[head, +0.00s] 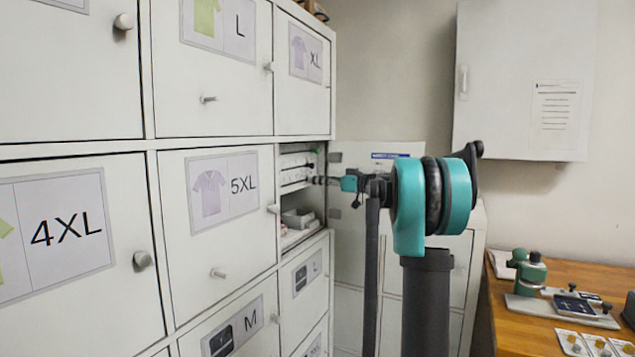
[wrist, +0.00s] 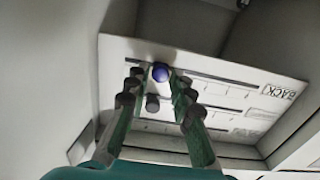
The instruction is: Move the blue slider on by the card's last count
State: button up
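The blue slider (wrist: 160,73) is a round blue knob on the top slot of a white panel (wrist: 225,72) in the wrist view. A dark knob (wrist: 152,104) sits on the slot below. Tick marks run along the slots, and a "BACK" label (wrist: 281,91) is at their right end. My gripper (wrist: 159,80) has its fingers apart, one on each side of the blue knob; contact is not clear. In the head view my gripper (head: 328,181) reaches into an open locker compartment (head: 300,210). I cannot make out a card with counts.
White locker doors with size signs, such as the 5XL door (head: 220,245), stand at the left with protruding knobs. An open door (head: 347,160) is behind my arm. A wooden bench (head: 525,335) with tools is at the right.

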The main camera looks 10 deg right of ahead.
jog(key=shift+o, duration=1)
jog(key=shift+d, duration=0.1)
jog(key=v, duration=1.2)
jog(key=shift+f, duration=0.1)
